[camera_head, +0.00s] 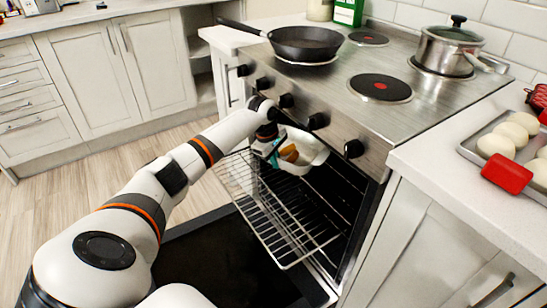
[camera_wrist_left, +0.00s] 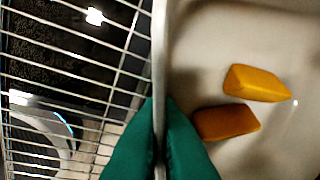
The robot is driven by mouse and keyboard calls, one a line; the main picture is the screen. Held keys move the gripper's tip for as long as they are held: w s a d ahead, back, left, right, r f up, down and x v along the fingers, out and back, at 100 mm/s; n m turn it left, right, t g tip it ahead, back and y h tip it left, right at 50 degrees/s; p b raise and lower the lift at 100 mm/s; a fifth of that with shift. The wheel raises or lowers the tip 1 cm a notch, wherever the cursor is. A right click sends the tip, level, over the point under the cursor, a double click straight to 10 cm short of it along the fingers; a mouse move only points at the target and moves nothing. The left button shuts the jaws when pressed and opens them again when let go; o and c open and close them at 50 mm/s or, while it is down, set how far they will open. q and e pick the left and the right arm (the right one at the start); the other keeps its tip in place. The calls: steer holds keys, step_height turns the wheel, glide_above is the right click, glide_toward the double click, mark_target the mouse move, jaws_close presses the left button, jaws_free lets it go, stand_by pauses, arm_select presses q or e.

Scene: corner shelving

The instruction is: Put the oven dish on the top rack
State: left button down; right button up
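The white oven dish (camera_head: 314,152) is at the upper part of the open oven's mouth, just below the knobs. Two orange pieces lie in it; the wrist view shows them inside the pale dish (camera_wrist_left: 200,65). My left gripper (camera_head: 274,153) is at the dish's left side. In the left wrist view its green fingers (camera_wrist_left: 159,125) are shut on the dish's rim, one on each side. A wire rack (camera_head: 272,212) sticks out of the oven below and beside the dish. I cannot tell whether the dish touches it. My right gripper is not in view.
The oven door (camera_head: 222,262) is folded down in front. A frying pan (camera_head: 306,42) and a pot (camera_head: 446,52) stand on the stove. A tray (camera_head: 472,150) with buns and a red-gripped handle is on the right counter. The floor at left is clear.

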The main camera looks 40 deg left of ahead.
mark_target(279, 178)
arm_select(q)
steer(key=shift+w+f, duration=0.1)
steer(key=shift+f, duration=0.55)
steer(key=shift+b+x, duration=0.95)
steer(key=shift+x, duration=0.6)
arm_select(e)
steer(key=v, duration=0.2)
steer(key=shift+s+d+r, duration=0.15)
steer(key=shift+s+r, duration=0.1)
arm_select(q)
steer(key=c, duration=1.9)
jaws_free()
steer(key=shift+s+f, duration=0.1)
steer(key=shift+s, duration=0.15)
steer(key=shift+o, duration=1.4)
